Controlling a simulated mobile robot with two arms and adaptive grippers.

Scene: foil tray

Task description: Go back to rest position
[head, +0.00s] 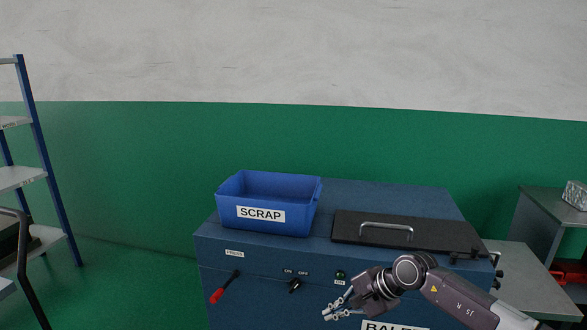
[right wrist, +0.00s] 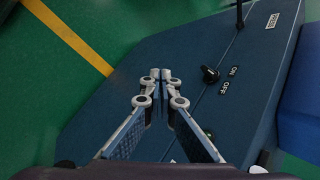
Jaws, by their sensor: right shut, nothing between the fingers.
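My right gripper (head: 334,309) is in front of the blue baler (head: 340,197), low in the head view, with its arm coming in from the lower right. It is shut and empty. In the right wrist view its fingertips (right wrist: 160,74) meet in front of the baler's front panel (right wrist: 120,90). The ON/OFF switch (head: 295,286) is to the left of the gripper, and it also shows in the right wrist view (right wrist: 210,74). A red-handled lever marked PRESS (head: 217,295) points down to the left. The baler's black lid (head: 385,242) is closed. My left gripper is out of view.
A blue SCRAP bin (head: 297,214) stands on the baler's left top. A grey table (head: 540,285) is at right, with a shiny silver block (head: 575,195) on a surface behind it. A blue-framed shelf (head: 40,150) is at far left. Green floor lies between shelf and baler.

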